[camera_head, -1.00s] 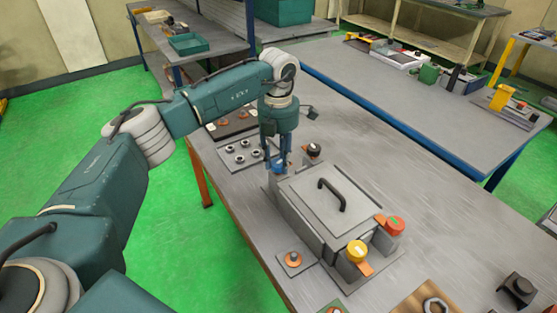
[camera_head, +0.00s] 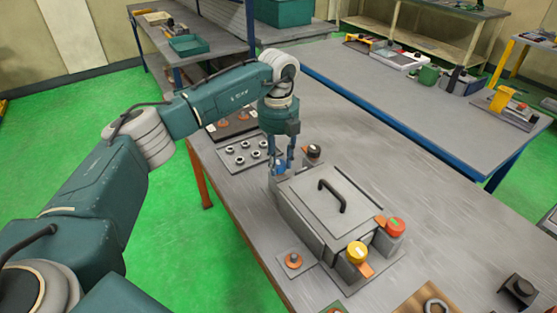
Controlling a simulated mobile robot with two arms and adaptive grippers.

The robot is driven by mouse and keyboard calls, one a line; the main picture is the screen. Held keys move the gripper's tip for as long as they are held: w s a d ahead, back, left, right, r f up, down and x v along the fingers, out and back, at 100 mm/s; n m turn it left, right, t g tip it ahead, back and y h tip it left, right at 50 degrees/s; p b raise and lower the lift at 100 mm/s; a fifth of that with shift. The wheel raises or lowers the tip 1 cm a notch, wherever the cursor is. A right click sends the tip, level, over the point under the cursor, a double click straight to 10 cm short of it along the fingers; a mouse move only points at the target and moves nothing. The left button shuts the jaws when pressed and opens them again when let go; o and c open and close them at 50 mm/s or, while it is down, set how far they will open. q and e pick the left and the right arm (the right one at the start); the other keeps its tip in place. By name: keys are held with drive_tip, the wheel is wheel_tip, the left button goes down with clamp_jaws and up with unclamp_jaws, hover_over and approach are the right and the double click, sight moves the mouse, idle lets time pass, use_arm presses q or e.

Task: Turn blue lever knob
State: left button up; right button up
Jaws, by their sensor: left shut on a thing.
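My left gripper (camera_head: 282,163) points straight down at the far left corner of a grey box with a black handle (camera_head: 325,205). It is shut on the blue lever knob (camera_head: 278,166), which shows only as a small blue patch between and behind the fingers. The knob's exact angle is hidden by the fingers. My right gripper is not in the head view.
An orange-and-black knob (camera_head: 314,152) stands just right of the gripper. A yellow knob (camera_head: 356,251) and a red knob (camera_head: 395,227) sit at the box's near end. A plate with several rings (camera_head: 246,155) lies to the left. The table (camera_head: 440,215) is clear right of the box.

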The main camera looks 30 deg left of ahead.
sight(278, 164)
use_arm(q)
drive_tip(key=shift+s+f+n, duration=0.15)
drive_tip(key=shift+f+n, duration=0.05)
drive_tip(key=shift+n, duration=0.6)
drive_tip(key=shift+s+f+n, duration=0.1)
drive_tip(key=shift+f+n, duration=0.1)
drive_tip(key=shift+n, duration=0.6)
drive_tip(key=o, duration=1.2)
drive_tip(key=shift+w, duration=0.1)
drive_tip(key=shift+w+r, duration=0.1)
drive_tip(key=shift+r, duration=0.15)
wheel_tip(278, 164, up, 12)
drive_tip(key=shift+f, duration=0.15)
drive_tip(key=shift+f, duration=0.1)
